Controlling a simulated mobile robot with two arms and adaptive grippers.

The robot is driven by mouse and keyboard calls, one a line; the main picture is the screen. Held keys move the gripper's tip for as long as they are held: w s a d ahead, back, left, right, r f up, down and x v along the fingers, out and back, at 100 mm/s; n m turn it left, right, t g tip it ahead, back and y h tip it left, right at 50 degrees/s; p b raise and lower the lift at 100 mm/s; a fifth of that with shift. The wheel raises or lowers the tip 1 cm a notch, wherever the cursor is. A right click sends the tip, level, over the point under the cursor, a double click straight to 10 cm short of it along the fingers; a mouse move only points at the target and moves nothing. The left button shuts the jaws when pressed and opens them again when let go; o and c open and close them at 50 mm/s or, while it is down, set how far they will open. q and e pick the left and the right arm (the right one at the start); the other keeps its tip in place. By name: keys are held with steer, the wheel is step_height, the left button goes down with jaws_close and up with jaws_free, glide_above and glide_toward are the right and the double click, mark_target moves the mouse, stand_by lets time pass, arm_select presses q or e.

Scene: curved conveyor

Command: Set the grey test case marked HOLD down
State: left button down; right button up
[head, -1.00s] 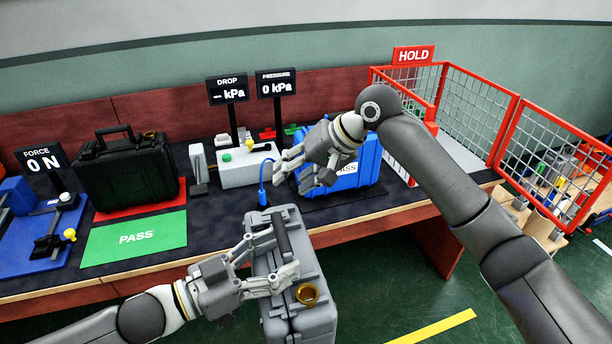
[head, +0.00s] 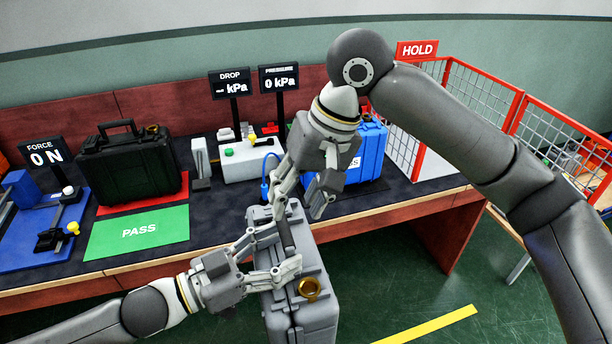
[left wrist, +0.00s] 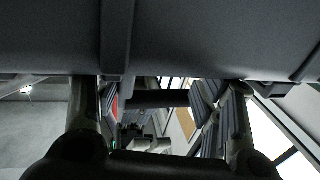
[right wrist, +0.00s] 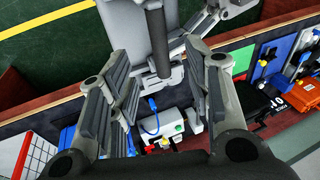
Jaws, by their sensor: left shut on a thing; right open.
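The grey test case (head: 292,322) hangs in front of the workbench edge, with a dark handle and a brass-coloured ring on its top. No HOLD mark is readable on it. My left gripper (head: 284,250) is shut on the case at its handle. My right gripper (head: 298,208) is open above the far end of the handle, fingers pointing down; I cannot tell if it touches. In the right wrist view the case (right wrist: 130,25) lies just beyond the open fingers. The red HOLD sign (head: 417,49) stands over a red-framed mesh cage (head: 476,95) at the right.
A black case (head: 128,168) stands on a red mat behind the green PASS mat (head: 138,231). A blue case (head: 368,152) stands behind my right gripper. A grey test box (head: 250,161) stands at the bench's middle. Green floor with a yellow stripe (head: 428,325) is free at the lower right.

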mark_target(285, 225)
arm_select(q)
steer(key=shift+r, duration=0.2)
arm_select(e)
steer(key=x, duration=0.6)
steer(key=shift+a+f, duration=0.1)
steer(key=shift+f, duration=0.25)
jaws_close()
arm_select(q)
steer(key=shift+c, duration=2.2)
jaws_free()
arm_select(e)
steer(key=shift+r, duration=0.15)
arm_select(q)
steer(key=shift+o, duration=0.7)
steer(key=shift+f, duration=0.1)
steer(key=shift+w+a+f, duration=0.1)
steer(key=shift+w+a, duration=0.05)
steer(key=shift+a, duration=0.05)
